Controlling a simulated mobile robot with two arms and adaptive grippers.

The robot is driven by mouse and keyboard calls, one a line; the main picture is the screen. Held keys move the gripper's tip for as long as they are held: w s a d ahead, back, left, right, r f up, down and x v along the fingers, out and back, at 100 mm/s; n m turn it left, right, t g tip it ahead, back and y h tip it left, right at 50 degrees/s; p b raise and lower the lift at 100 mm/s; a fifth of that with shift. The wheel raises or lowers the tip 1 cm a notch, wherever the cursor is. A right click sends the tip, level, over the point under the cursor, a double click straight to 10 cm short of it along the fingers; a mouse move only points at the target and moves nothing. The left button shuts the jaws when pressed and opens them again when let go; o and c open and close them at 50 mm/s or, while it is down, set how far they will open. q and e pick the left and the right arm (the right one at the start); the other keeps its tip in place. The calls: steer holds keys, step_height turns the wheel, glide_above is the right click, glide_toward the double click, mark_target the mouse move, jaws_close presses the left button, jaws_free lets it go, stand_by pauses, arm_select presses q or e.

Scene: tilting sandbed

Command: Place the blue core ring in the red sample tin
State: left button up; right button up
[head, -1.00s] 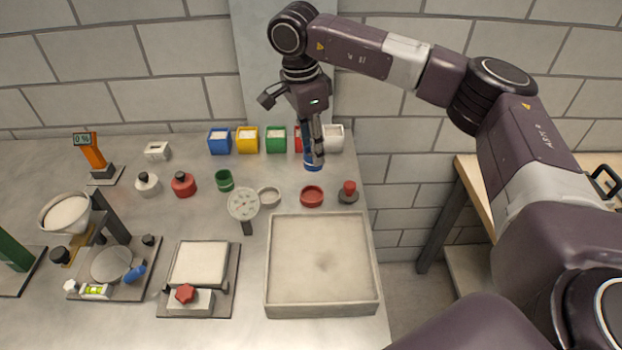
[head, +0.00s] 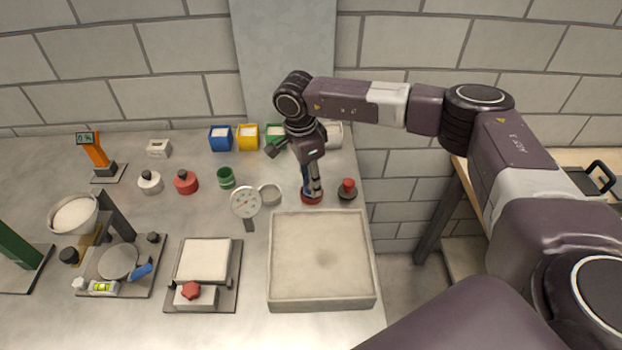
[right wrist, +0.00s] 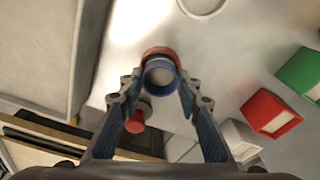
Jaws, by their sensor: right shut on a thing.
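My right gripper (head: 312,192) points down over the red sample tin (head: 312,199) on the bench and is shut on the blue core ring. The right wrist view shows the blue core ring (right wrist: 161,61) between the fingertips of my right gripper (right wrist: 162,78). The ring overlaps the red tin (right wrist: 158,50), whose rim shows beyond the ring's far side. I cannot tell whether the ring is inside the tin or just above it. In the head view the fingers mostly hide the ring. My left gripper is not in view.
A red-knobbed weight (head: 347,189) stands close right of the tin. A sand tray (head: 273,262) lies in front. Blue (head: 220,139) and yellow (head: 248,137) bins stand at the back.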

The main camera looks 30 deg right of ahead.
steer(key=shift+f, duration=0.15)
steer(key=o, duration=1.3)
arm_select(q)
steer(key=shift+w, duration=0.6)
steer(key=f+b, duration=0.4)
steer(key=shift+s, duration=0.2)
arm_select(e)
steer(key=r, duration=0.4)
steer(key=a+r, duration=0.1)
steer(key=r, duration=0.7)
steer(key=shift+a+r, duration=0.15)
steer(key=shift+a, duration=0.05)
